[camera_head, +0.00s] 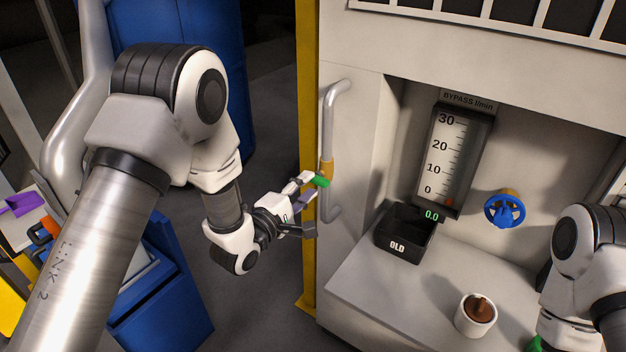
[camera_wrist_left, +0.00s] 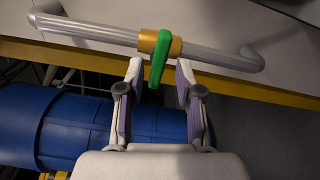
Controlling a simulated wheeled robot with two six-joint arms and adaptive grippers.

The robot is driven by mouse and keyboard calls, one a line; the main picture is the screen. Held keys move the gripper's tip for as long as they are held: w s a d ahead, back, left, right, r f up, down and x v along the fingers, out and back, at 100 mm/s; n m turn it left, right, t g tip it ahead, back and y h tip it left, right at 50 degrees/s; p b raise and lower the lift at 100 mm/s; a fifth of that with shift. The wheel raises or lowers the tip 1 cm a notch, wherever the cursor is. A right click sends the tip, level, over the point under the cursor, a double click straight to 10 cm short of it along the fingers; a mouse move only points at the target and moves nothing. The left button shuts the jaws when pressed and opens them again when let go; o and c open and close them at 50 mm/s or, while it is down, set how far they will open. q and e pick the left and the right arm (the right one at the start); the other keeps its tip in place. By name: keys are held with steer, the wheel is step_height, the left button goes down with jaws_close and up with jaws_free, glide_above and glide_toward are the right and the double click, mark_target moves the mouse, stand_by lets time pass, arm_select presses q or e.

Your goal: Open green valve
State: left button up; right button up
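The green valve is a green lever (camera_wrist_left: 160,60) on a brass body (camera_wrist_left: 155,42) set in a grey pipe (camera_wrist_left: 90,30). In the head view the green lever (camera_head: 320,181) and the pipe (camera_head: 330,110) show on the side of the white cabinet. My left gripper (camera_wrist_left: 157,75) is open. Its two fingers stand on either side of the lever's free end, with gaps visible. In the head view the left gripper (camera_head: 311,203) is beside the pipe. My right arm shows at the lower right; its fingers are hidden or out of frame.
A yellow post (camera_head: 308,60) runs along the cabinet edge beside the pipe. A blue hand wheel (camera_head: 504,209), a gauge (camera_head: 449,155) reading 0.0, a black OLD bin (camera_head: 404,234) and a white cup (camera_head: 476,316) are in the cabinet bay. Blue containers (camera_head: 170,300) stand left.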

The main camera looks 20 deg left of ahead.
arm_select(q)
steer(key=v, duration=0.6)
stand_by(0.3)
